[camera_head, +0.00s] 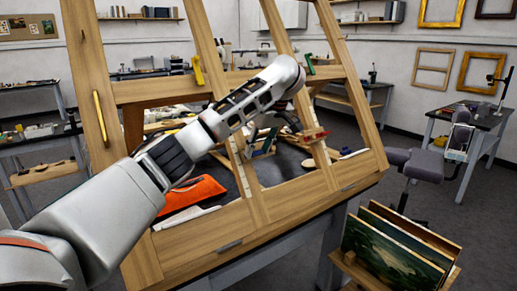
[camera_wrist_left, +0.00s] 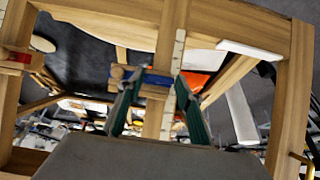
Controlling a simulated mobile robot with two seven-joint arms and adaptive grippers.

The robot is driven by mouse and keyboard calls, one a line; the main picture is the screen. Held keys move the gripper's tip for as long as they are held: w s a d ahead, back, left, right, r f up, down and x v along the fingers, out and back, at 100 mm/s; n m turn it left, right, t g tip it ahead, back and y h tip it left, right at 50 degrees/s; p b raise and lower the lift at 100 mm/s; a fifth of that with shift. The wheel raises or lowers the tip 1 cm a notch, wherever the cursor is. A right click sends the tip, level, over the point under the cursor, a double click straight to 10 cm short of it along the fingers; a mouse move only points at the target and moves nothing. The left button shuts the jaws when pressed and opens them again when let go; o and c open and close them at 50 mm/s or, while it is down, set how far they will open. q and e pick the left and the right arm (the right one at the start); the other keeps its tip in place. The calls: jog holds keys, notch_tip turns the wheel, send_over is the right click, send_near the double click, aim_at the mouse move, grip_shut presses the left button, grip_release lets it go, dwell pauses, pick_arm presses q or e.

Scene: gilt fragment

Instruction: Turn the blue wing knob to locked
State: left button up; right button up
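The blue wing knob (camera_wrist_left: 157,78) sits on a pale wooden upright in the left wrist view, with a blue plate and a round wooden end beside it. My left gripper (camera_wrist_left: 162,77) reaches toward it with its two dark green fingers apart, the fingertips close to the blue part on either side. I cannot tell whether they touch it. In the head view my left gripper (camera_head: 268,140) is inside the wooden frame, partly hidden behind my wrist, and the blue knob is mostly hidden there. My right gripper is in neither view.
The slanted wooden frame (camera_head: 255,207) has several uprights close around my arm. A red knob (camera_head: 311,135), a green one (camera_head: 309,64) and a yellow one (camera_head: 198,70) are on it. An orange cloth (camera_head: 190,193) lies inside. Framed paintings (camera_head: 395,250) stand at the front right.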

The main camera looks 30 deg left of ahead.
pick_arm(q)
jog(key=shift+o, duration=0.6)
jog(key=v, duration=0.7)
jog(key=shift+r, duration=0.25)
jog(key=shift+d+f, duration=0.1)
jog(key=shift+d, duration=0.05)
